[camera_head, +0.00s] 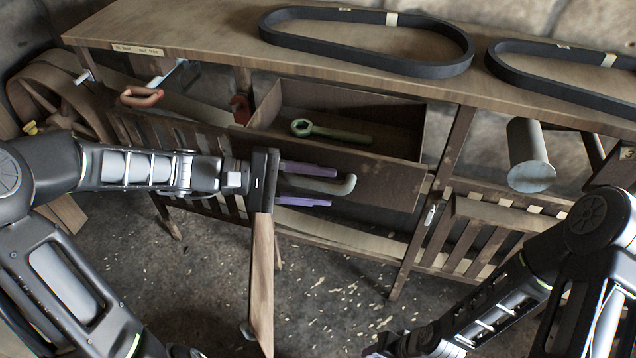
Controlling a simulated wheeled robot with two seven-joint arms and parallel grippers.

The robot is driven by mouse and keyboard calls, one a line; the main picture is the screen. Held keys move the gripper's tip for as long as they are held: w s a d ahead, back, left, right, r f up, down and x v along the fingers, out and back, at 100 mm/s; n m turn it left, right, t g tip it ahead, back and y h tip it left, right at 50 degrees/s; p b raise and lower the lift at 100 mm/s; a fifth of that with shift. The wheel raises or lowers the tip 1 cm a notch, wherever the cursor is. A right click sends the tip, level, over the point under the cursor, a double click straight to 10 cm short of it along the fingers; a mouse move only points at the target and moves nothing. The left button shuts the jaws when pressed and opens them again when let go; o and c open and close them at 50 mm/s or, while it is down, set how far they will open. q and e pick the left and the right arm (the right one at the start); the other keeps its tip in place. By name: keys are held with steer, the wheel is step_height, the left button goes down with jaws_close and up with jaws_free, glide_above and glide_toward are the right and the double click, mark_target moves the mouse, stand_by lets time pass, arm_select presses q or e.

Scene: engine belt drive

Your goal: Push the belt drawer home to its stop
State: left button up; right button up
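The belt drawer (385,182) is a wooden drawer under the bench, pulled out so that its inside shows. A pale green ring-ended wrench (340,133) lies in it. A grey-green bar handle (335,185) is on its front. My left gripper (318,186) is at the drawer front, with one purple finger above the handle and one below. The fingers are apart, and a small gap shows under the handle; whether the upper finger touches it I cannot tell. My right gripper (385,350) is low at the bottom edge, mostly cut off, away from the drawer.
Two black belts (440,62) (560,85) lie on the bench top (210,35). An orange-handled tool (142,97) is at the left, and a grey cylinder (528,155) hangs under the bench at right. A wooden board (262,285) stands below my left gripper.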

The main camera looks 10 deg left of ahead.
arm_select(q)
steer(key=shift+c, duration=0.4)
jaws_close()
stand_by(1.0)
